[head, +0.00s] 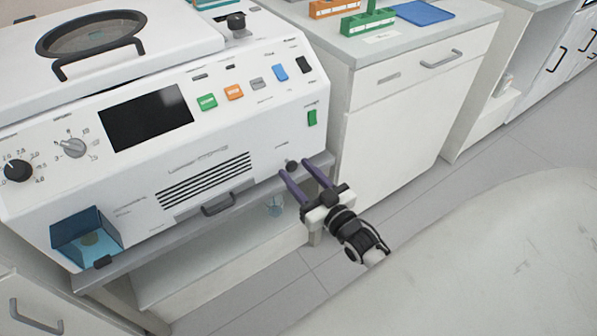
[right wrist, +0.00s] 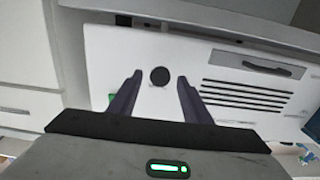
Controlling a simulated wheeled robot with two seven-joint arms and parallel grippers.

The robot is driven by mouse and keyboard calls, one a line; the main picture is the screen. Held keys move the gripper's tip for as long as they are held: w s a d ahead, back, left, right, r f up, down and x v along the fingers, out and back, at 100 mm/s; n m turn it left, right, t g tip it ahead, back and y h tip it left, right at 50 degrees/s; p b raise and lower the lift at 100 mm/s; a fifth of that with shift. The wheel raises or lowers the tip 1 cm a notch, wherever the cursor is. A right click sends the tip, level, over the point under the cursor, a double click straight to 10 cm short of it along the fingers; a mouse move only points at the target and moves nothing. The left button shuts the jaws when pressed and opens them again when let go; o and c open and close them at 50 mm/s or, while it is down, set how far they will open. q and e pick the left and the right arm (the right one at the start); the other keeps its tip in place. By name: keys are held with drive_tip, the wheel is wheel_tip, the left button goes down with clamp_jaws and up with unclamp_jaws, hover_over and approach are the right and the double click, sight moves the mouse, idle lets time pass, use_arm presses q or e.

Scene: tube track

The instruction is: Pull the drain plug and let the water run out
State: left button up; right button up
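The drain plug (head: 291,165) is a small dark round knob low on the right of the white machine's front panel. It also shows as a black disc in the right wrist view (right wrist: 160,76), set in the white panel. My right gripper (head: 296,169) is open, with its two purple-grey fingers pointing at the panel. In the right wrist view the plug appears between the fingertips, with a gap on each side; I cannot tell how deep the fingers reach past it. No water shows. My left gripper is not in view.
The white machine (head: 200,150) has a vent grille, dials, coloured buttons and a dark screen. A white cabinet (head: 400,115) stands to the right. Floor in front is clear.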

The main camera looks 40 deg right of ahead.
drive_tip(key=s+p, duration=0.1)
drive_tip(key=s, duration=0.9)
drive_tip(key=shift+s, duration=0.15)
drive_tip(key=shift+a, duration=0.2)
